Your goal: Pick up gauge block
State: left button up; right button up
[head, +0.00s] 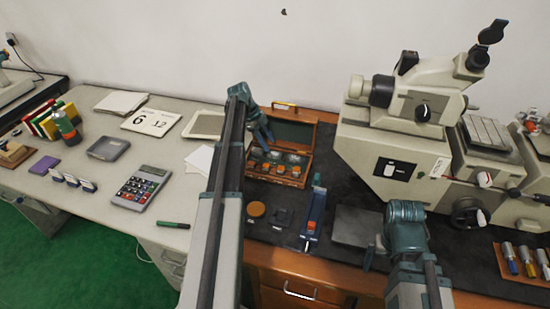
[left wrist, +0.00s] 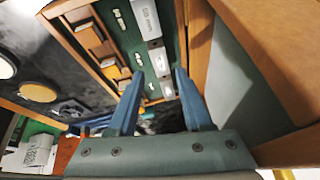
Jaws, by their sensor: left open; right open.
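An open wooden case (head: 308,167) with a green lining stands on the dark mat, its lid raised at the back. In the left wrist view, silver gauge blocks lie in it: a long marked block (left wrist: 146,18), another block (left wrist: 159,60) beyond my fingertips, and smaller ones. Its wooden slots (left wrist: 92,38) are at the left. My left gripper (head: 265,141) is over the case, open and empty; its two blue fingers (left wrist: 160,74) point at the blocks, and contact cannot be told. My right gripper (head: 378,250) is open at the front right, away from the case, its fingers partly hidden.
A grey machine with a microscope (head: 420,92) stands right of the case. A blue-and-red tool (head: 314,215), an orange disc (head: 256,209) and a dark plate (head: 357,226) lie in front. A calculator (head: 142,187) and calendar (head: 151,122) are on the left desk.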

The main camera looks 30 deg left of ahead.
aim_at(274, 153)
pick_arm(q)
jog(key=b+x, duration=0.4)
jog(key=x, duration=0.1)
jog(key=shift+f+b, duration=0.3)
jog(key=shift+b, duration=0.1)
pick_arm(e)
notch_tip(274, 153, down, 5)
jog(key=shift+f, duration=0.1)
pick_arm(q)
jog(key=shift+r, duration=0.15)
jog(key=shift+c, duration=0.2)
grip_shut()
